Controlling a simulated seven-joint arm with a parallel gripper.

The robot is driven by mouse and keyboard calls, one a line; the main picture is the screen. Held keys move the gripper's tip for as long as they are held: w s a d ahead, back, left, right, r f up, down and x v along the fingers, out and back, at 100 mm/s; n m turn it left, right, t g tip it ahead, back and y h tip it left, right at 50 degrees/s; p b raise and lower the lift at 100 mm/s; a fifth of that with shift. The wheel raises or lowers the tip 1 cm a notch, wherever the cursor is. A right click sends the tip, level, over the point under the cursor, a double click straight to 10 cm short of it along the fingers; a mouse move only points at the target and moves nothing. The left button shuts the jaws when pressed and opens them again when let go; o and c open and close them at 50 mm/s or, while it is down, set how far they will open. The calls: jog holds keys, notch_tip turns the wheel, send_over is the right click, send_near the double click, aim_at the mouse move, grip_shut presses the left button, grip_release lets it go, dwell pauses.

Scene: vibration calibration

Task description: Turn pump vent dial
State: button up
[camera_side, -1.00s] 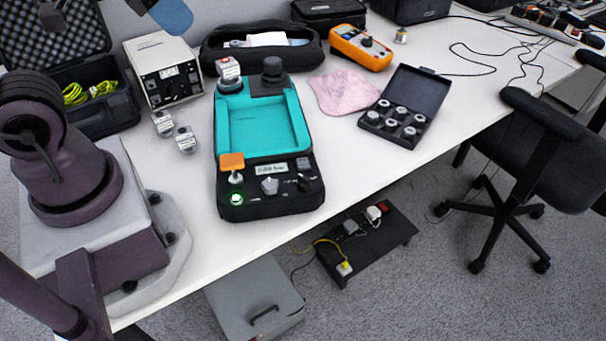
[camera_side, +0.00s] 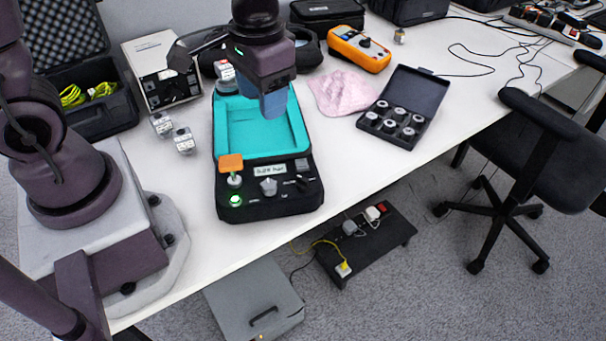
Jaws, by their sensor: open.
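The calibrator (camera_side: 222,172) is a black unit with a teal recessed tray, standing on the white table. Its front panel carries a small lit display (camera_side: 270,170), a grey dial (camera_side: 268,187), a black knob (camera_side: 303,183), an orange-topped stem (camera_side: 231,163) and a glowing green button (camera_side: 235,200). Which of the dials is the pump vent dial cannot be read. My gripper (camera_side: 273,104) points down over the back part of the teal tray, behind the dials and apart from them. It is open and holds nothing visible. My arm hides the back right of the calibrator.
Two small metal blocks (camera_side: 184,141) stand left of the calibrator. A pink cloth (camera_side: 343,92), an open case of round weights (camera_side: 394,127) and an orange multimeter (camera_side: 359,49) lie to the right. A white instrument box (camera_side: 160,62) stands behind left. The table's front edge is clear.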

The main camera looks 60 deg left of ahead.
aim_at(303, 178)
jog(key=w+d+f+n, duration=0.4)
jog(key=w, duration=0.1)
jog(key=shift+h, duration=0.3)
jog(key=f, duration=1.3)
jog(key=shift+s, duration=0.25)
jog(key=c, duration=0.9)
